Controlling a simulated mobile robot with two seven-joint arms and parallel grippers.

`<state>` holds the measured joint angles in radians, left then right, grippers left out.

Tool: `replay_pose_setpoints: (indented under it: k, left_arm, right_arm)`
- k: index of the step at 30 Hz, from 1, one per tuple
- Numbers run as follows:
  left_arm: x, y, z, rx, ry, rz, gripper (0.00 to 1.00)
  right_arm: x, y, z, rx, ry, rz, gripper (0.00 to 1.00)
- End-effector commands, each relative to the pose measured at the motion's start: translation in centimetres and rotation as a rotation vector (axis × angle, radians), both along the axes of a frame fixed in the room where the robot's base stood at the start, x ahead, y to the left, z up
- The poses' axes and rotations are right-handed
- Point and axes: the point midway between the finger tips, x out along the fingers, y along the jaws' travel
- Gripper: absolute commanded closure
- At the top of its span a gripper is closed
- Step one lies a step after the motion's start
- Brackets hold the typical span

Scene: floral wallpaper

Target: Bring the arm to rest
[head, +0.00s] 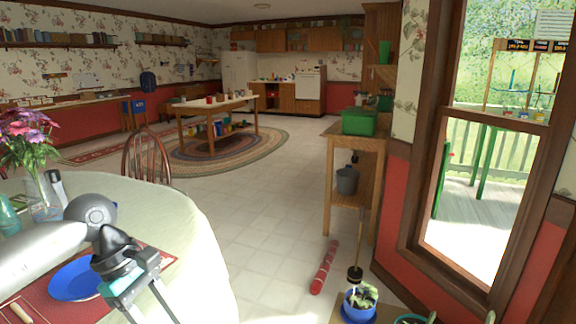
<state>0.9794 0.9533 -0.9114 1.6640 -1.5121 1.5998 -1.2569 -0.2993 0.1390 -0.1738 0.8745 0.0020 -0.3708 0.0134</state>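My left arm comes in from the left edge in the head view, over the round table (200,240). Its gripper (146,306) points down and toward the front, over the table's near right part. The two fingers stand apart with nothing visible between them, and their tips reach the bottom edge of the picture. The gripper is just right of a blue plate (74,281) on a red placemat (152,256). My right gripper is not in view.
A vase of pink and purple flowers (32,150) stands on the table at the left. A wooden chair (146,158) is behind it. A blue pot with a plant (358,303) and a red roll (324,268) are at lower right. The tiled floor between is mostly clear.

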Motion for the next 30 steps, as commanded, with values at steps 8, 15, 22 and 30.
replay_pose_setpoints:
  k: [8,15,22,30]
  left_arm:
    - [3.4,-9.3,-2.0,-0.559,0.290,0.497,0.49]
    - [9.7,-9.9,-7.2,-1.110,0.814,1.310,0.49]
    - [8.5,-2.3,-21.8,-1.430,1.323,2.200,0.49]
    - [-4.0,3.2,-37.2,1.016,-1.075,-2.031,0.49]
  right_arm:
    - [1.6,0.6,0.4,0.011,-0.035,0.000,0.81]
    - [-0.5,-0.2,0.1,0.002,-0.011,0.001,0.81]
    - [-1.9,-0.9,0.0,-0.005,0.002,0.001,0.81]
    - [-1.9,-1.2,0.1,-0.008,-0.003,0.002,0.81]
